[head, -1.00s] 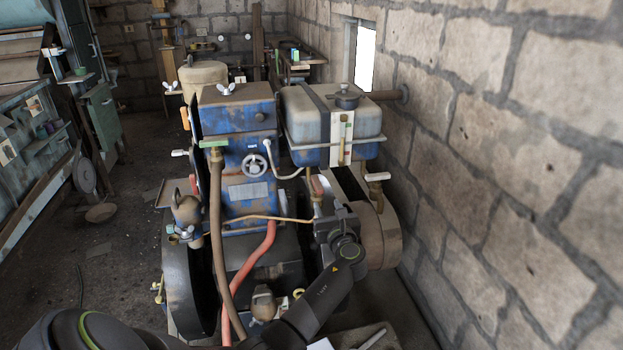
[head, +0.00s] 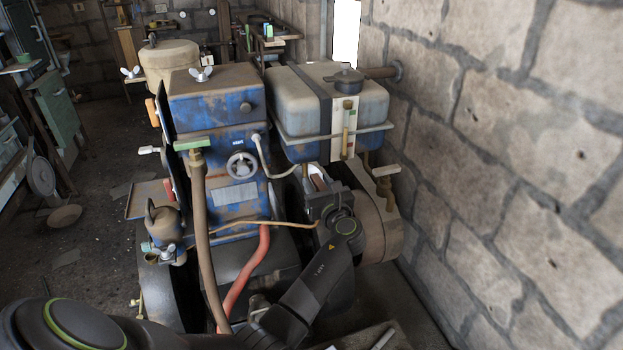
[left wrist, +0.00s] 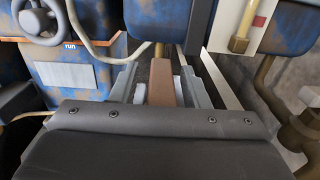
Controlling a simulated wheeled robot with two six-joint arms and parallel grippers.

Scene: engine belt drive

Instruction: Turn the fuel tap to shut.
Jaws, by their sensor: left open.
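The fuel tank (head: 302,118), grey above and blue below, sits at the engine's upper right. Under it is a reddish-brown lever (left wrist: 160,82) below a brass stem (left wrist: 159,49); it looks like the fuel tap. My left gripper (head: 318,180) is just below the tank. In the left wrist view my left gripper (left wrist: 157,68) is open, with its grey fingers on either side of the lever and visible gaps. The dark gripper body hides the lever's near end. The right gripper is not in view.
A handwheel (head: 241,166), a brown hose (head: 203,240) and a red hose (head: 246,270) are to the left. The stone wall (head: 500,180) closes the right side.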

